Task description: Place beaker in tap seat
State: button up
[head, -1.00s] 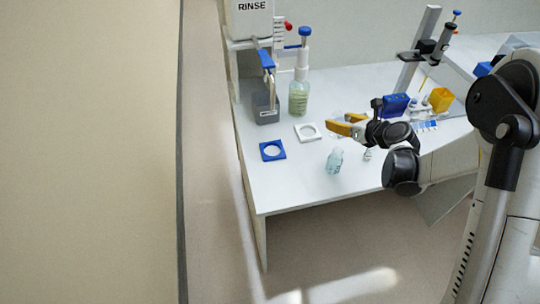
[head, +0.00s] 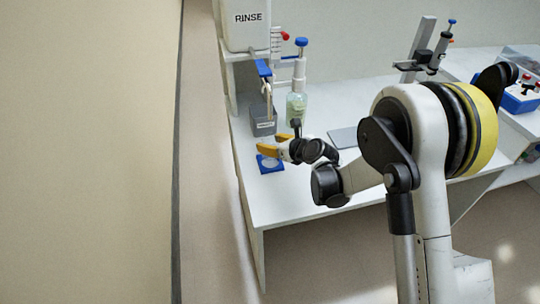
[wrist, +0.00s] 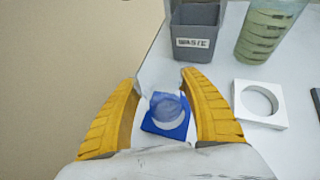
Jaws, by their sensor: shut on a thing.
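My gripper (wrist: 162,88) has its yellow fingers closed around a clear, bluish glass beaker (wrist: 167,104), seen from above in the wrist view. The beaker lines up over the blue square seat (wrist: 181,131), whose pale round centre shows through and around it. I cannot tell whether the beaker touches the seat. In the head view my gripper (head: 274,146) is just above and behind the blue seat (head: 270,168), and the beaker is not clear there. A white square seat with a round hole (wrist: 262,122) lies to the right in the wrist view. The frames do not show which is the tap seat.
The grey waste bin (wrist: 193,42) stands behind the seats, below the blue-handled tap (head: 263,68) of the rinse tank (head: 246,30). A green-tinted bottle (head: 297,108) stands beside it. A dark mat (head: 344,138) lies to the right. The table's left edge is close.

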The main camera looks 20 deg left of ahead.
jog(key=shift+f+b, duration=1.05)
jog(key=shift+f, duration=0.95)
jog(key=shift+f, duration=0.15)
jog(key=o, duration=0.9)
jog(key=shift+o, duration=0.2)
jog(key=shift+r, duration=0.25)
jog(key=p+v, duration=0.3)
jog(key=v, duration=0.9)
jog(key=shift+p, duration=0.35)
jog(key=shift+f, duration=0.15)
